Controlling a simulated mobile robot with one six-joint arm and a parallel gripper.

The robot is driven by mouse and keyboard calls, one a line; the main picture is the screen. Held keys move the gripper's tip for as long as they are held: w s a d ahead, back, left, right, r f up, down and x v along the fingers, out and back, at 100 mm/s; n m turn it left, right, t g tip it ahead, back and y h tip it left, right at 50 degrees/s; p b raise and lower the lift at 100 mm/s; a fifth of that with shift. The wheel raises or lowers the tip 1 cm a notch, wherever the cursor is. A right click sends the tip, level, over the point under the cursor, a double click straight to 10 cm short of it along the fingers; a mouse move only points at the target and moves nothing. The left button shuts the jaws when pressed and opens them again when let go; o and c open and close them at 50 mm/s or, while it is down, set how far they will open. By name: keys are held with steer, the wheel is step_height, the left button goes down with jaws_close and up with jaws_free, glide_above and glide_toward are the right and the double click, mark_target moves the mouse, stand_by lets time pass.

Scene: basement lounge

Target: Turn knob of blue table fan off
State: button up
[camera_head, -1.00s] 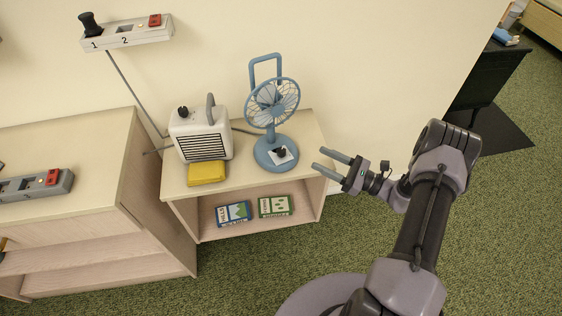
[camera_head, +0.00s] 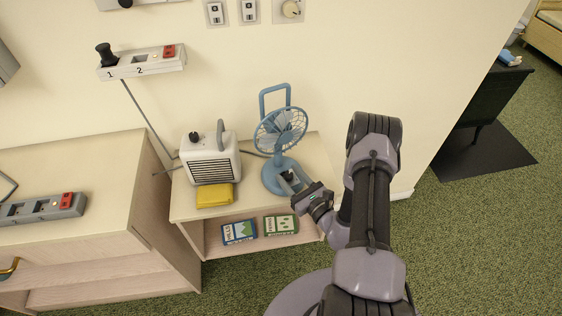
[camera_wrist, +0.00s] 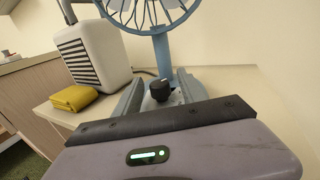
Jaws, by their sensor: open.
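The blue table fan (camera_head: 281,131) stands on the right part of the low shelf's top. Its round blue base carries a black knob (camera_wrist: 160,88) on a light plate, seen in the wrist view. My gripper (camera_head: 290,178) reaches over the fan's base from the right. In the wrist view its two fingers (camera_wrist: 158,88) are open, one on each side of the knob. I cannot tell whether either finger touches the knob. In the head view the fingers partly hide the knob and base.
A white heater (camera_head: 211,160) and a yellow cloth-like block (camera_head: 214,194) are left of the fan. Books (camera_head: 238,232) lie in the shelf below. A power strip (camera_head: 142,62) is on the wall. The shelf top's right front corner is free.

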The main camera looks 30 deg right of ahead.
steer(key=shift+w+a, duration=0.1)
steer(key=shift+w, duration=0.25)
steer(key=shift+s, duration=0.1)
steer(key=shift+c, duration=1.1)
jaws_close()
